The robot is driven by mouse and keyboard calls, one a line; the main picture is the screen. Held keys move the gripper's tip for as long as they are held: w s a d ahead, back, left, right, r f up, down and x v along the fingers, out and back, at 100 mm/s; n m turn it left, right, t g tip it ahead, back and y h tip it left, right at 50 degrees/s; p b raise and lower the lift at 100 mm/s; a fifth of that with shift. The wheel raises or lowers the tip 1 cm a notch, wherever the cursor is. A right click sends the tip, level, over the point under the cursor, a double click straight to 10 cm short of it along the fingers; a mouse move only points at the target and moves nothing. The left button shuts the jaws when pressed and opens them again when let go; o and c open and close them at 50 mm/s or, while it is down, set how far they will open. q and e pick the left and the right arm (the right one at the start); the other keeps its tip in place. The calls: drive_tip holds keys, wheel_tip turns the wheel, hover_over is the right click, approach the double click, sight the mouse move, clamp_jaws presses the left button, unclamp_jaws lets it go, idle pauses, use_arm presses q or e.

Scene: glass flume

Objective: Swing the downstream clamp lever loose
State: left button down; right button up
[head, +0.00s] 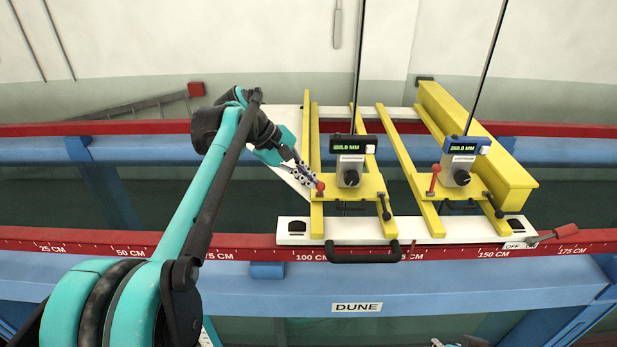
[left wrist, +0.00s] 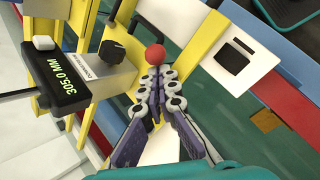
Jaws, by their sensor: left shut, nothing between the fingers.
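A red ball knob (head: 320,186) tops a small lever on the left yellow carriage, beside the gauge reading 305.0 MM. The knob (left wrist: 155,56) is also in the left wrist view, just beyond my fingertips. My left gripper (head: 311,181) is shut and empty, its tips close beside the knob; I cannot tell if they touch. The fingers (left wrist: 156,76) show in the wrist view. A second red-knobbed lever (head: 434,180) stands upright on the right carriage. A sliver of what may be my right gripper (head: 455,343) shows at the bottom edge.
Yellow rails (head: 397,155) and a white plate (head: 352,230) bridge the flume's red ruled edge (head: 225,246). Gauge boxes (head: 353,144) (head: 466,146) with tall rods and a black handle (head: 362,258) crowd the carriages. A red-ended lever (head: 565,231) sits at right.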

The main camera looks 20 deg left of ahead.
idle(0.3)
use_arm(q)
drive_tip(key=shift+s+d+f+t+b, duration=0.1)
drive_tip(key=shift+s+f+t+b, duration=0.05)
drive_tip(key=shift+s+t+b, duration=0.2)
drive_tip(key=shift+s+f+t+b, duration=0.1)
drive_tip(key=shift+f+t+b, duration=0.05)
drive_tip(key=shift+t+b, duration=0.15)
drive_tip(key=shift+s+d+f+m+t+y+b, duration=0.25)
drive_tip(key=shift+s+f+m+t+y+b, duration=0.15)
drive_tip(key=shift+s+f+m+t+b, duration=0.4)
drive_tip(key=shift+s+d+f+t+b, duration=0.1)
drive_tip(key=shift+s+t+b, duration=0.2)
drive_tip(key=shift+t+b, duration=0.45)
drive_tip(key=shift+f, duration=0.15)
drive_tip(key=shift+s+f, duration=0.1)
drive_tip(key=shift+s, duration=0.05)
